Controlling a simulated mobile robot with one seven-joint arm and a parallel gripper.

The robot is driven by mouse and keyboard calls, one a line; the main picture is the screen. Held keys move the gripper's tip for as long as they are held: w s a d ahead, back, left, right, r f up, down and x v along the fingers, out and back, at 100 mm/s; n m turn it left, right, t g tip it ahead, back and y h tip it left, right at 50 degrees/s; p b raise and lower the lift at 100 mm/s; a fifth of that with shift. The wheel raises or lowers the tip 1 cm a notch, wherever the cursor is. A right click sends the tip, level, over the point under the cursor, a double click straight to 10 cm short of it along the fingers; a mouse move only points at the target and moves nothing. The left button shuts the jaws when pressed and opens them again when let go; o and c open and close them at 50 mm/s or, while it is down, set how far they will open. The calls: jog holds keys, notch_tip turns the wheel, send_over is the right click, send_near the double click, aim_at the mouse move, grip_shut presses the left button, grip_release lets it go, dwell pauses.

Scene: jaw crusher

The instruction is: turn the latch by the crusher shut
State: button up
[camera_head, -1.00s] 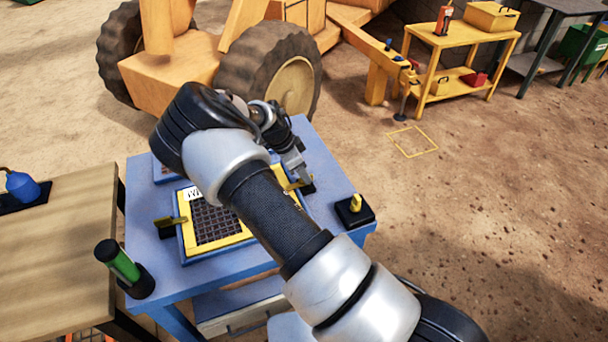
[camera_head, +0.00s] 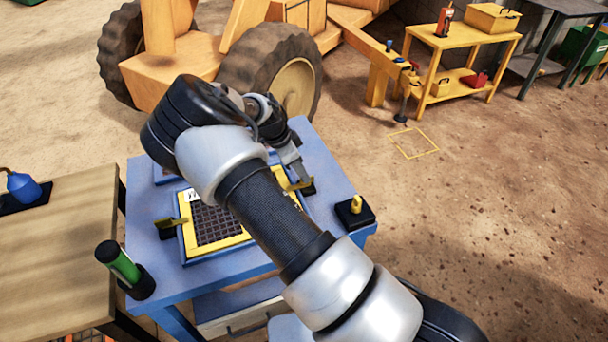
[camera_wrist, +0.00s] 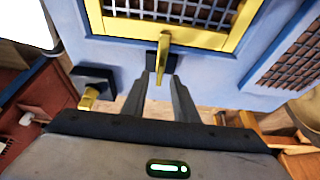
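The latch by my gripper is a yellow bar on a dark base (camera_wrist: 163,55), at the edge of a yellow-framed mesh screen (camera_wrist: 222,38). In the wrist view the bar reaches over the frame's yellow border. My gripper (camera_wrist: 164,77) has its two dark fingers apart, with the bar's near end between their tips in the picture; contact cannot be told. In the head view my gripper (camera_head: 303,178) is at the latch (camera_head: 300,186), partly hiding it. A second yellow latch (camera_head: 172,222) is on the screen's left side. My arm covers part of the screen (camera_head: 215,225).
A yellow peg on a black plate (camera_head: 355,208) stands on the blue table (camera_head: 330,165), near its right corner. A green cylinder (camera_head: 123,264) is at the left corner. A wooden table (camera_head: 60,245) stands left. Open ground lies to the right.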

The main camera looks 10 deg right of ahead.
jog(key=v, duration=1.4)
jog(key=shift+r+p, duration=0.3)
jog(key=shift+a, duration=0.1)
jog(key=s+d+r+n+y+p, duration=0.2)
jog(key=s+d+r+n+y, duration=0.1)
jog(key=s+r, duration=0.5)
jog(key=s+d+r+n+y+p, duration=0.2)
jog(key=s+d+r+n+y, duration=0.15)
jog(key=s+r, duration=0.5)
jog(key=s+r+n+t+h+p, duration=0.1)
jog(key=s+r+n+t, duration=0.1)
jog(key=s+r+n, duration=0.2)
jog(key=s+r+n+t+h+p, duration=0.1)
jog(key=s+r+n, duration=0.4)
jog(key=s, duration=0.6)
jog(key=shift+d+r+t+p, duration=0.45)
jog(key=shift+r+t+p, duration=0.2)
jog(key=shift+t, duration=0.25)
jog(key=shift+s+n, duration=0.1)
jog(key=shift+n, duration=0.15)
